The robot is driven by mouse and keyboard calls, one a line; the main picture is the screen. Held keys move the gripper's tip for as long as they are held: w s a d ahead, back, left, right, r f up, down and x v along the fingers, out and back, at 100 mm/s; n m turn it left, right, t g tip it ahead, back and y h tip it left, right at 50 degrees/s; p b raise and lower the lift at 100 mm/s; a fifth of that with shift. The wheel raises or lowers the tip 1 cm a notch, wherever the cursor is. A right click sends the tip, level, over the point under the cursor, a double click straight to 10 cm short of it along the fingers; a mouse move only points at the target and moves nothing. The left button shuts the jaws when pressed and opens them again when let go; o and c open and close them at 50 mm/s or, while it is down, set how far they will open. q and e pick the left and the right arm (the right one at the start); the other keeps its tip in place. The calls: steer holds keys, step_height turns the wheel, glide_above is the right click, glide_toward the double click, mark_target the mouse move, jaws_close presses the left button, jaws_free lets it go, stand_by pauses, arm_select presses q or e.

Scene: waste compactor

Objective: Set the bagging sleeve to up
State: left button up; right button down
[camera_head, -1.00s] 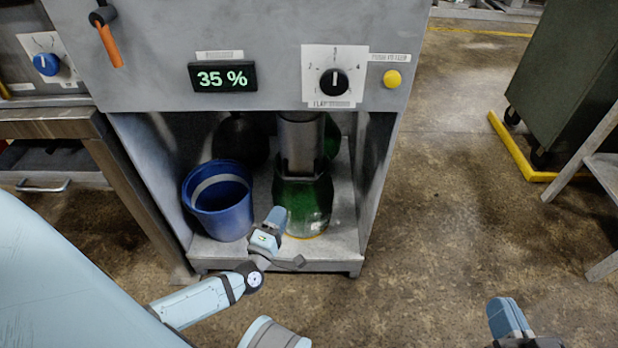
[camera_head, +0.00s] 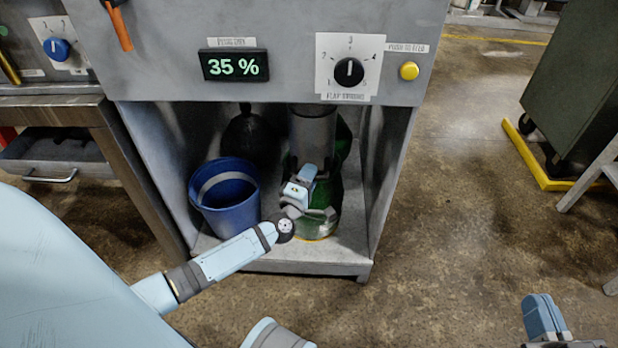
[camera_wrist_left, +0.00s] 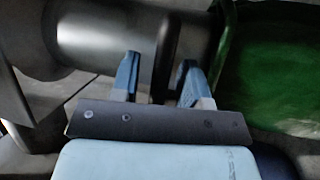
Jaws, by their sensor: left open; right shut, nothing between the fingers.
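The bagging sleeve, a grey cylinder (camera_head: 313,130), hangs under the machine's front panel, above a green bag or container (camera_head: 325,225). In the left wrist view the grey cylinder (camera_wrist_left: 100,38) lies at the left and the green surface (camera_wrist_left: 270,60) at the right, with a dark ring (camera_wrist_left: 168,45) between them. My left gripper (camera_head: 308,172) is in front of the lower sleeve and hides part of it and of the green thing. Its fingers (camera_wrist_left: 160,65) are open, one on each side of the dark ring, apart from each other. My right gripper (camera_head: 540,310) is shut and empty at the lower right.
A blue bucket (camera_head: 225,197) stands close left of the sleeve inside the open bay. The bay's side walls and bottom shelf (camera_head: 325,262) bound the space. A display reads 35 % (camera_head: 235,65), beside a dial (camera_head: 349,72) and yellow button (camera_head: 409,71).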

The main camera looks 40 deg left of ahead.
arm_select(q)
jaws_close()
